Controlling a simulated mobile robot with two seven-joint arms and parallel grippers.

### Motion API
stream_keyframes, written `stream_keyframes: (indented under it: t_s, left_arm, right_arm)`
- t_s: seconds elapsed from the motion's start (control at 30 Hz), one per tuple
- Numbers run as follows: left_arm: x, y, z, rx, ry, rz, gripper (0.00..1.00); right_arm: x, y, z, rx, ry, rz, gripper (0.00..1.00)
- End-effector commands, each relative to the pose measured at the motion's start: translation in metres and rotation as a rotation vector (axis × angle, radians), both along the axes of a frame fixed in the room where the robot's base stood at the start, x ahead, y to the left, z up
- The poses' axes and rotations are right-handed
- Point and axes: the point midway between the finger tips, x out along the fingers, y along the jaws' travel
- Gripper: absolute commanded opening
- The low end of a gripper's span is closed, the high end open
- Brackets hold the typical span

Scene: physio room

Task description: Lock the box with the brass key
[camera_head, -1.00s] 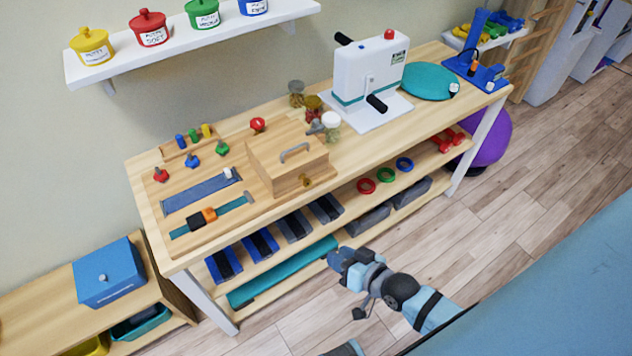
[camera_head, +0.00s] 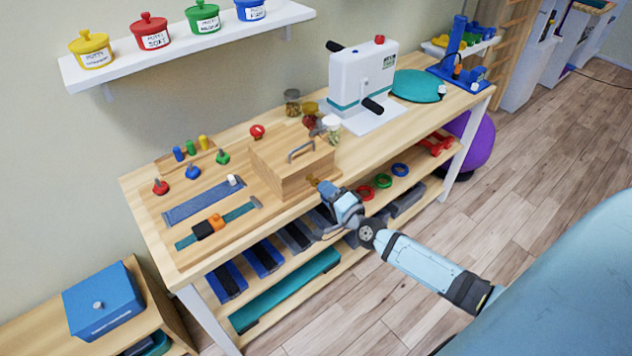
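The wooden box (camera_head: 290,176) with a grey handle on its lid stands near the front edge of the workbench, and its lid looks closed. The brass key (camera_head: 313,181) shows as a small gold piece at the box's front, low on the right. My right gripper (camera_head: 321,188) is right at the key, with its arm coming in from the lower right. Its fingertips are small and partly hidden, so I cannot tell whether they are closed on the key or only beside it. My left gripper is not in view.
A white crank machine (camera_head: 362,78) and jars (camera_head: 331,128) stand right of and behind the box. A board with a blue strap (camera_head: 200,200) and coloured knobs lies left. A blue padded surface (camera_head: 570,275) fills the lower right.

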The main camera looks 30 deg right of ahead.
Motion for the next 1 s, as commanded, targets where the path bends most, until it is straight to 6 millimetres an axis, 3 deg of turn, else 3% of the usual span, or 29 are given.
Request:
stream_keyframes:
  t_s: [0.1, 0.27, 0.67, 0.8, 1.0]
  left_arm:
    - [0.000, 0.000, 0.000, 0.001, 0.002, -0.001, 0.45]
    - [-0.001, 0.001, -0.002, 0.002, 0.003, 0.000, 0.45]
    - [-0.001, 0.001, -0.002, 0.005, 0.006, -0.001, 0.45]
    - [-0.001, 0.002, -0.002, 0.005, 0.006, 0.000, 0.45]
    - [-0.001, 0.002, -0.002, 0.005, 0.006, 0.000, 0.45]
  right_arm:
    - [0.022, 0.002, 0.001, 0.001, 0.000, 0.000, 0.31]
    - [0.040, 0.004, 0.000, 0.001, 0.000, 0.001, 0.31]
    - [0.046, 0.004, -0.001, 0.000, 0.001, 0.001, 0.31]
    - [0.046, 0.004, -0.001, 0.000, 0.001, 0.001, 0.00]
    - [0.046, 0.004, -0.001, -0.002, 0.001, 0.001, 0.00]
